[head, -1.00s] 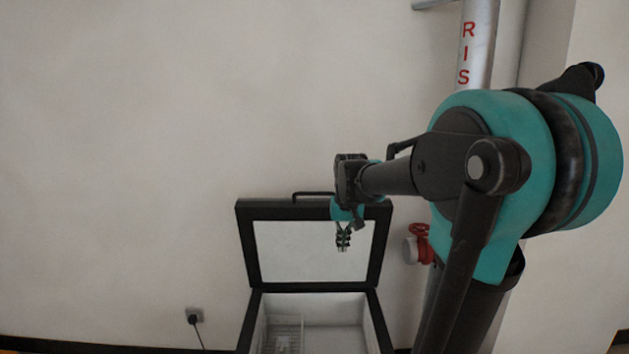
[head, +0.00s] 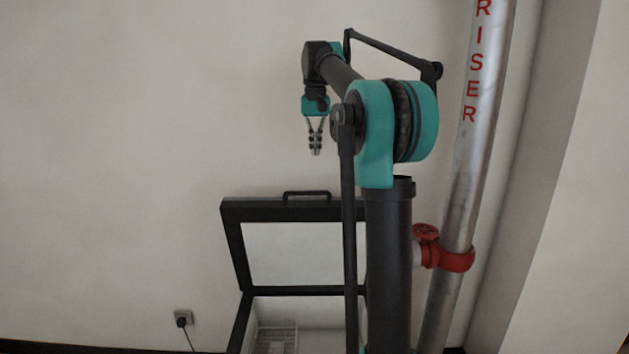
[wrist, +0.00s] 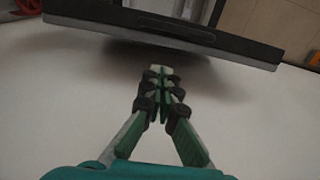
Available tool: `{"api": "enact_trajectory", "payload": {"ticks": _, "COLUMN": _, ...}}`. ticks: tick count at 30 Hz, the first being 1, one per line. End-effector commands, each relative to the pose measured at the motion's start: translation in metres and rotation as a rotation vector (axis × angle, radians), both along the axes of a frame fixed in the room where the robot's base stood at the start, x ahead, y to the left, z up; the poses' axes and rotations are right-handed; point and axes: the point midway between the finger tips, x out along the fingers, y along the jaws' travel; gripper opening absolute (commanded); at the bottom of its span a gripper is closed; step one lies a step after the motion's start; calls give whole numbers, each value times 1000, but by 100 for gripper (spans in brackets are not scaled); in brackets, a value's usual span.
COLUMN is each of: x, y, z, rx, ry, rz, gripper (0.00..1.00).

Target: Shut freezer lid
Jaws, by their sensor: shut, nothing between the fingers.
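The freezer (head: 240,325) stands low against the wall with its lid (head: 232,245) raised upright. The lid has a dark frame, a pale inner panel and a dark handle (head: 307,194) on its top edge. My gripper (head: 316,153) is shut and empty, pointing down, above the handle in the head view and apart from it. In the wrist view my gripper (wrist: 160,72) points toward the pale wall, and the lid's dark edge (wrist: 100,12) with its handle (wrist: 175,28) lies beyond the fingertips. My arm hides the right side of the lid and freezer.
A wire basket (head: 277,338) sits inside the freezer. A wall socket (head: 183,318) with a plugged cord is at left. The wall area left of my gripper is clear.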

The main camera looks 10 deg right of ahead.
Motion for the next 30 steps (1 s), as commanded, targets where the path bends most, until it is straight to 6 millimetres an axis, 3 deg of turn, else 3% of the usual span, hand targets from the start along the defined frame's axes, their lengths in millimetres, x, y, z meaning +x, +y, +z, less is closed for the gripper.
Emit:
{"api": "enact_trajectory", "payload": {"ticks": 12, "x": -3, "y": 1, "z": -79, "rx": 0, "ry": 0, "rz": 1, "gripper": 0}}
{"api": "enact_trajectory", "payload": {"ticks": 19, "x": -20, "y": 4, "z": -97, "rx": 0, "ry": -1, "rz": 0, "gripper": 0}}
{"api": "enact_trajectory", "payload": {"ticks": 30, "x": -24, "y": 5, "z": -101, "rx": 0, "ry": -1, "rz": 0, "gripper": 0}}
